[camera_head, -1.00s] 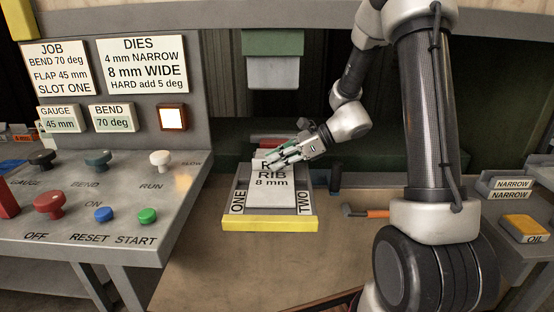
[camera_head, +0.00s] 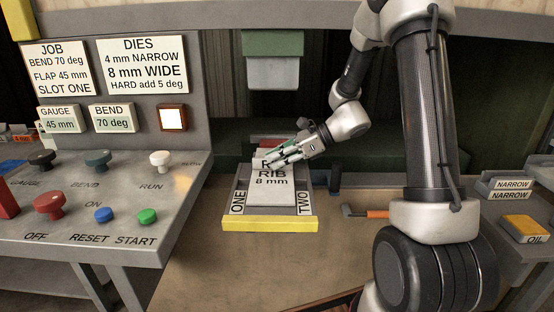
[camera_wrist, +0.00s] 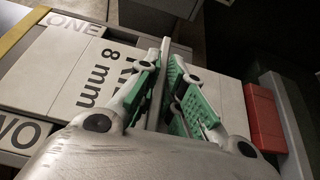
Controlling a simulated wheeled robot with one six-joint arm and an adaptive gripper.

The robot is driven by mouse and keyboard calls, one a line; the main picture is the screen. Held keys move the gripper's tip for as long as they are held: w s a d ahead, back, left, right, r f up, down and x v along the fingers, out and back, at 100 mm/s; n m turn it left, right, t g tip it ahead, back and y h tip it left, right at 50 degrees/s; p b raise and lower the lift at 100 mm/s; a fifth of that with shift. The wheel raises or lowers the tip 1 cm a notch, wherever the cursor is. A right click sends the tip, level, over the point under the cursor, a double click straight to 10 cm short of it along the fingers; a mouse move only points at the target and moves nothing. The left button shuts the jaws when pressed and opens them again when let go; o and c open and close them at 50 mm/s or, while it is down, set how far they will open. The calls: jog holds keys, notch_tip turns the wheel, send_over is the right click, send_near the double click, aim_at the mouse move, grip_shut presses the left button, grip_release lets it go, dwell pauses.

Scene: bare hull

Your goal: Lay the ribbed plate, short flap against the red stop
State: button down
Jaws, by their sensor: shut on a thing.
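The ribbed plate (camera_head: 272,190) is pale grey and marked RIB 8 mm. It is over the bed with slots ONE and TWO (camera_head: 270,224), which has a yellow front edge. My gripper (camera_head: 272,160) is shut on the plate's thin upright rib (camera_wrist: 158,85), its green pads on both sides. The plate's printed part (camera_wrist: 95,75) extends to the left in the wrist view, and a shorter part (camera_wrist: 228,100) lies to the right. The red stop (camera_wrist: 265,118) is beyond that shorter part; it also shows behind my gripper in the head view (camera_head: 272,141). I cannot tell whether they touch.
A control panel (camera_head: 100,200) with knobs and buttons stands at left; its displays read 45 mm and 70 deg. An orange-handled tool (camera_head: 376,214) lies right of the bed. NARROW blocks (camera_head: 510,189) and an OIL item (camera_head: 525,228) are far right. The front bench is clear.

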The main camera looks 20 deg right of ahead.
jog(key=shift+w, duration=0.25)
jog(key=c, duration=1)
grip_release()
jog(key=shift+d, duration=0.1)
jog(key=shift+r, duration=2.5)
